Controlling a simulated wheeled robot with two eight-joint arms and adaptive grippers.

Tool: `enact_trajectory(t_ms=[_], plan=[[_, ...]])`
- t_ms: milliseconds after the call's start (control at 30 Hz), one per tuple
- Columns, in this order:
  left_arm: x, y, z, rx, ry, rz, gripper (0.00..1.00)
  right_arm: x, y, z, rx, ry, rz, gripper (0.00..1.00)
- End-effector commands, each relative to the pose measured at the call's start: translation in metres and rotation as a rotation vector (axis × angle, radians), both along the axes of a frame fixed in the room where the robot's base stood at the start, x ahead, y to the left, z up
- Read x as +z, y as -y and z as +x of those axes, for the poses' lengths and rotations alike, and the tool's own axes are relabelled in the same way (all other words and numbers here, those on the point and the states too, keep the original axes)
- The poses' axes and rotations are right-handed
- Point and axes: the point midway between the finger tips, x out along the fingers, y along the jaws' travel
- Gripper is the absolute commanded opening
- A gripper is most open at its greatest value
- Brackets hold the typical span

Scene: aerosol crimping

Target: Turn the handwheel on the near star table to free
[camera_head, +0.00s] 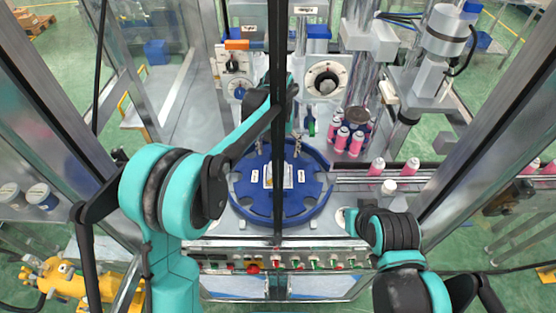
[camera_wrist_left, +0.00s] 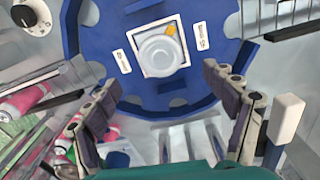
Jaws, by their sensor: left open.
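The near star table is a round blue plate with notched edges (camera_head: 240,203), in the middle of the head view. It also fills the top of the left wrist view (camera_wrist_left: 92,40). At its centre a pale round handwheel (camera_wrist_left: 158,52) with a yellow mark at its upper right sits on a white square plate. A small label, too small to read, lies on each side. My left gripper (camera_wrist_left: 165,118) is open and empty, fingers spread below the handwheel in the wrist view and apart from it. In the head view a dark post partly hides it. My right gripper (camera_head: 347,217) is right of the table; its fingers are unclear.
Pink cans (camera_head: 356,142) cluster behind the table to the right, and more stand along a rail. A dark vertical post (camera_head: 279,60) crosses the front of the table. A control panel (camera_head: 290,261) with buttons runs along the near edge.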

Motion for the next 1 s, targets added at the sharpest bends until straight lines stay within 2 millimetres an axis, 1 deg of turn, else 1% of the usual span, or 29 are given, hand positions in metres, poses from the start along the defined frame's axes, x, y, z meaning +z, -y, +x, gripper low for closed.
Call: enact_trajectory(t_ms=[33,100,200,300,433,1000], plan=[[0.011,0.000,0.000,0.000,0.000,0.000,0.84,0.000,0.000,0.000,0.000,0.000,0.000,0.00],[0.024,0.000,0.000,0.000,0.000,0.000,0.84,0.000,0.000,0.000,0.000,0.000,0.000,0.00],[0.036,0.000,0.000,0.000,0.000,0.000,0.84,0.000,0.000,0.000,0.000,0.000,0.000,0.00],[0.044,0.000,0.000,0.000,0.000,0.000,0.84,0.000,0.000,0.000,0.000,0.000,0.000,0.00],[0.047,0.000,0.000,0.000,0.000,0.000,0.84,0.000,0.000,0.000,0.000,0.000,0.000,0.00],[0.047,0.000,0.000,0.000,0.000,0.000,0.84,0.000,0.000,0.000,0.000,0.000,0.000,0.00]])
